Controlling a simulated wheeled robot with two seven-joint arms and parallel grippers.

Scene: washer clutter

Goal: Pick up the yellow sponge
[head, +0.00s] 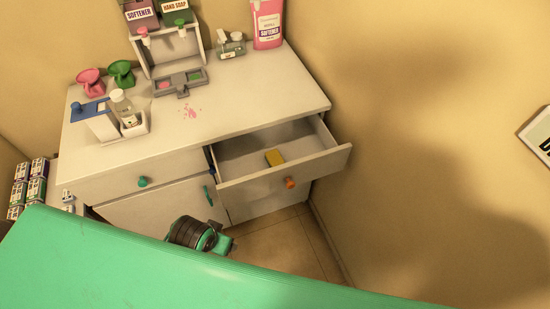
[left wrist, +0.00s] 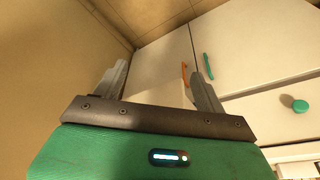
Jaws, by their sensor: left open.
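The yellow sponge (head: 274,157) lies inside the open drawer (head: 235,172) at the right of the white cabinet, near the drawer's front wall. My left gripper (left wrist: 157,72) shows in the left wrist view with its two grey fingers wide apart and nothing between them. That view faces the cabinet front and the floor; the sponge is not seen there. In the head view a dark and green part of my arm shows below the drawer, in front of the cabinet, and the fingers are hidden. My right gripper is in neither view.
The drawer has an orange knob (head: 290,183). A wall stands close on the right. Stacked boxes (head: 32,185) are at far left.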

